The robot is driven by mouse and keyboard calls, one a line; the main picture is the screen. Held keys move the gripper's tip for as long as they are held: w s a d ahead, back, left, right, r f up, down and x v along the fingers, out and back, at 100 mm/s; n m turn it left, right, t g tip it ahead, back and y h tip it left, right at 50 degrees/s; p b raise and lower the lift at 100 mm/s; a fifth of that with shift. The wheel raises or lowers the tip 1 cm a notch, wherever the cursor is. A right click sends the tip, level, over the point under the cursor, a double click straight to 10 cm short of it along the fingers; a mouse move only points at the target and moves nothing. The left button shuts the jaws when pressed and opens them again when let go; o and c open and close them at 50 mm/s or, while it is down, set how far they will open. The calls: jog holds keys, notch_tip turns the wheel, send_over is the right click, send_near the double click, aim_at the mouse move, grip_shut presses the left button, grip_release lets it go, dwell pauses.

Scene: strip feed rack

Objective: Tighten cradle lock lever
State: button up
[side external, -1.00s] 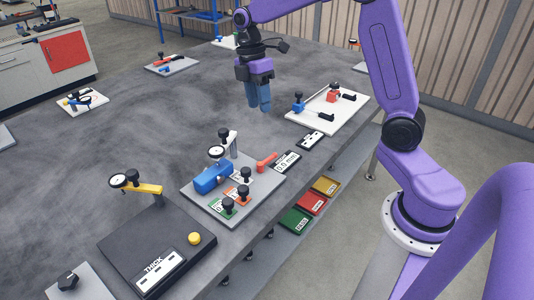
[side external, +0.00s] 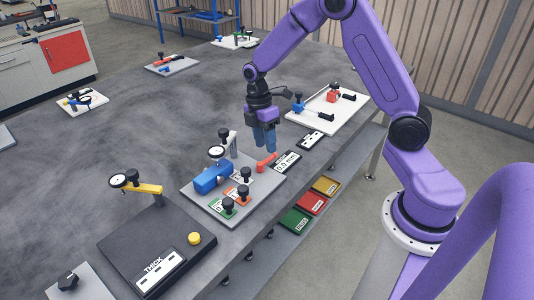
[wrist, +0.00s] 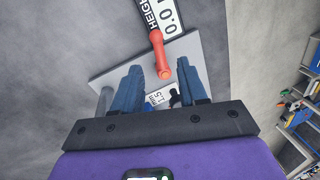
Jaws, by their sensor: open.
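The red lever (side external: 266,162) sits at the back right corner of a grey fixture plate (side external: 213,206). A blue cradle block (side external: 212,178) with a dial gauge stands on the same plate. My gripper (side external: 265,147) points down just above the lever and looks apart from it. In the wrist view, the red lever (wrist: 159,53) lies ahead of and between my two blue fingers (wrist: 163,75). Part of the plate is hidden behind my gripper in the wrist view.
Several black-knobbed pieces (side external: 243,194) stand on the plate. A height display (side external: 286,162) lies right of the lever. A white tray (side external: 345,115) is farther back, and a dark thickness gauge base (side external: 135,245) is in front. The table's left middle is clear.

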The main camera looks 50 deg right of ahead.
aim_at(268, 158)
jog(key=shift+s+a+f, duration=0.1)
jog(key=shift+s+f, duration=0.1)
jog(key=shift+f, duration=0.85)
jog(key=shift+s+f, duration=0.2)
jog(key=shift+f, duration=0.85)
grip_shut()
